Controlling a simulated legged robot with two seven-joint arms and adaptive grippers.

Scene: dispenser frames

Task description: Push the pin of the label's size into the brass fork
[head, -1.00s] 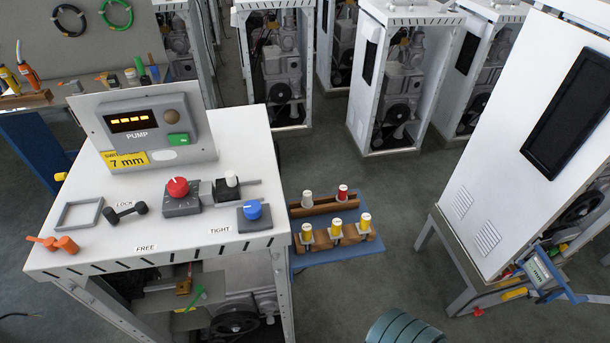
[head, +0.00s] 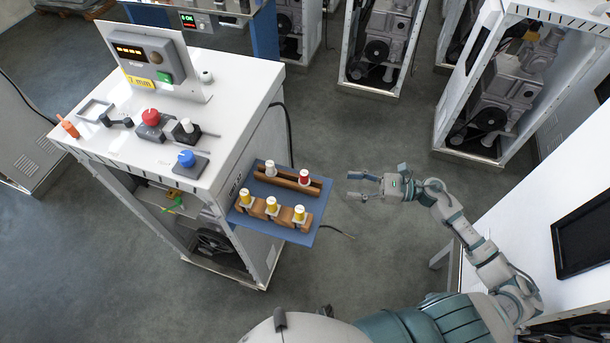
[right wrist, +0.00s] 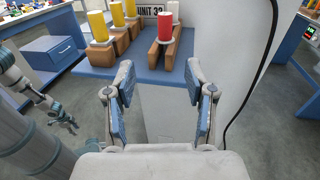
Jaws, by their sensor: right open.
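The label (head: 141,83) on the pump unit is yellow and reads 7 mm. Three yellow-topped pins (head: 272,205) stand in the front wooden rack; a white-topped pin (head: 270,167) and a red-topped pin (head: 304,176) stand in the rear one. The brass fork (head: 168,208) seems to be the small brass part inside the open cabinet, too small to make out. My right gripper (head: 358,186) is open and empty, right of the racks. In the right wrist view its fingers (right wrist: 161,103) point toward the red pin (right wrist: 167,25), apart from it. My left gripper (right wrist: 64,119) shows small there, jaws unclear.
The racks stand on a blue shelf (head: 316,217) at the cabinet's side. The white top (head: 222,107) carries a red knob (head: 150,116), a blue knob (head: 186,158) and a black lever. A dark cable hangs beside the shelf. White machine frames stand behind; floor around the gripper is clear.

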